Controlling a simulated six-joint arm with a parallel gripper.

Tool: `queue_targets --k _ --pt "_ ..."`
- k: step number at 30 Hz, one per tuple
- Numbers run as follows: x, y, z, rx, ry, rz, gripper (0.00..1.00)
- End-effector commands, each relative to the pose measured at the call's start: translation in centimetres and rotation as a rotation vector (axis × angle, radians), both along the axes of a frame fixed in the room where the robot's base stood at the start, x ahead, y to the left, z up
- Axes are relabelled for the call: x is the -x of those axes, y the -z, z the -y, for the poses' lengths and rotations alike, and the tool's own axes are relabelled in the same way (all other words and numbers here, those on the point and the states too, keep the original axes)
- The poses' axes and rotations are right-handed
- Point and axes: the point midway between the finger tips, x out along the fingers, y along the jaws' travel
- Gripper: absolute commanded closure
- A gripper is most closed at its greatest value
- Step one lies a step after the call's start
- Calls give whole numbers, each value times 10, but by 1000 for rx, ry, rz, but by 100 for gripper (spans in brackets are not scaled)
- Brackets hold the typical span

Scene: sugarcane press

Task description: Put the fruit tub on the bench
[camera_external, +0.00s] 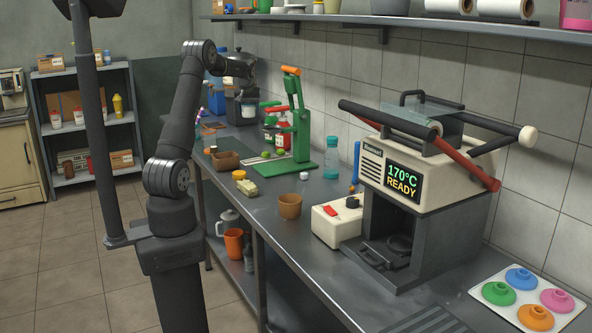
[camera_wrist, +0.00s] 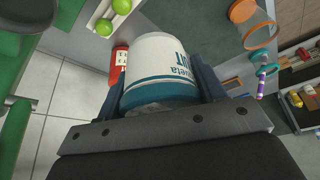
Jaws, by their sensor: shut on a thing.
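The fruit tub (camera_wrist: 160,60), white with a teal band and printed lettering, is between the two fingers of my gripper (camera_wrist: 162,88) in the wrist view. My gripper is shut on it. In the external view my gripper (camera_external: 246,92) is at the far part of the bench, left of the green press, with the white tub (camera_external: 249,111) small and partly hidden below it. The tub looks held above the grey metal bench (camera_external: 268,242); the exact gap cannot be told.
A green press (camera_external: 297,130) with an orange handle stands close to the right of my gripper, red bottles (camera_external: 270,128) beside it. Bare bench shows around the cup.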

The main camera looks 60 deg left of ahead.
Motion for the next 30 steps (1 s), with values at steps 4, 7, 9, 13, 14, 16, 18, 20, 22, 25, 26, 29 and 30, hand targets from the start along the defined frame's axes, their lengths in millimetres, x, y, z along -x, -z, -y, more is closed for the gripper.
queue_targets --k 4,7,9,13,14,16,18,20,22,25,26,29,30 --pt "20 1 -30 -2 -64 1 70" --pt "31 2 -45 -3 -97 1 70" --pt "35 8 -50 -2 -110 -1 70" --pt "34 35 -48 0 -107 -2 70" --pt "34 43 -48 1 -107 -3 70" --pt "34 57 -48 -1 -107 -1 70" --pt "34 74 -48 1 -107 -2 70" --pt "33 85 -48 0 -105 -1 70" --pt "33 99 -48 -1 -105 -2 70" --pt "34 111 -50 -2 -106 -1 70" --pt "35 114 -52 -2 -107 0 70" --pt "42 125 -65 -1 -108 0 70" --pt "46 130 -73 -2 -109 1 70"
